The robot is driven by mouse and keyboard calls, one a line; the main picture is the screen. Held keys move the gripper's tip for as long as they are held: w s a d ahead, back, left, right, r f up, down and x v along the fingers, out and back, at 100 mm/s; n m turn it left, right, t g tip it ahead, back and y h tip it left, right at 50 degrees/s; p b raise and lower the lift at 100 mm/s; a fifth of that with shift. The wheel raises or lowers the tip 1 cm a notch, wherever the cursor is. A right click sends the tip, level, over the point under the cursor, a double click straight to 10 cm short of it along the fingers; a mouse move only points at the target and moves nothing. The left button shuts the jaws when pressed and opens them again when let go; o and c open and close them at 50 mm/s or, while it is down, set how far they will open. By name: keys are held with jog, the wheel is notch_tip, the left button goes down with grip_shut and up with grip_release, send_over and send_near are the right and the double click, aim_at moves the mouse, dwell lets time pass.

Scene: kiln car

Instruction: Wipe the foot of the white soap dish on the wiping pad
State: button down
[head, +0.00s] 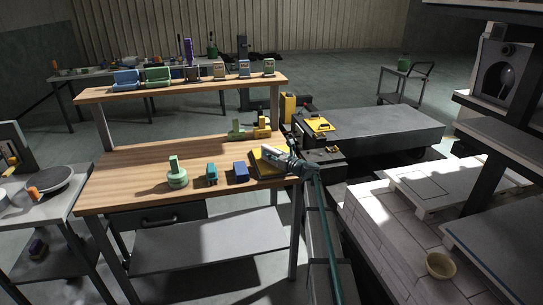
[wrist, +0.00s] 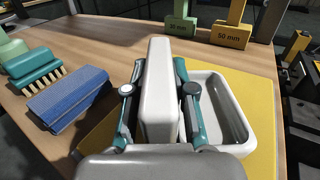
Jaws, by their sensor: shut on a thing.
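The white soap dish (wrist: 215,88) fills the middle of the wrist view, with a shallow rimmed tray on the right and a thick upright slab on the left. My gripper (wrist: 160,92) is shut on this slab, one teal finger on each side. The dish is over the yellow wiping pad (wrist: 263,105), which shows around it. I cannot tell whether its foot touches the pad; the underside is hidden. In the head view, my gripper (head: 272,158) is at the right end of the wooden bench, over the pad (head: 257,166); the dish is hard to make out there.
A blue block (wrist: 66,98) and a teal brush (wrist: 34,66) lie left of the pad. A green gauge block (wrist: 181,22) and a yellow one marked 50 mm (wrist: 231,35) stand behind. A green handled piece (head: 177,178) stands farther left. The bench's middle (head: 150,155) is clear.

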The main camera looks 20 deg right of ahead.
jog(key=shift+w+d, duration=0.25)
jog(key=shift+w, duration=1.15)
jog(key=shift+w+d, duration=0.2)
jog(key=shift+w, duration=1.2)
jog(key=shift+s+a, duration=0.2)
jog(key=shift+s, duration=1.15)
jog(key=shift+s+a, duration=0.2)
jog(key=shift+s, duration=1.1)
jog(key=shift+s+a, duration=0.2)
jog(key=shift+s, duration=1.15)
jog(key=shift+w+d+p, duration=0.15)
jog(key=shift+w+p, duration=0.05)
jog(key=shift+w, duration=0.85)
jog(key=shift+w+d+p, duration=0.15)
jog(key=shift+w, duration=0.9)
jog(key=shift+r, duration=0.2)
jog(key=shift+r+p, duration=2.15)
jog(key=shift+r, duration=1.25)
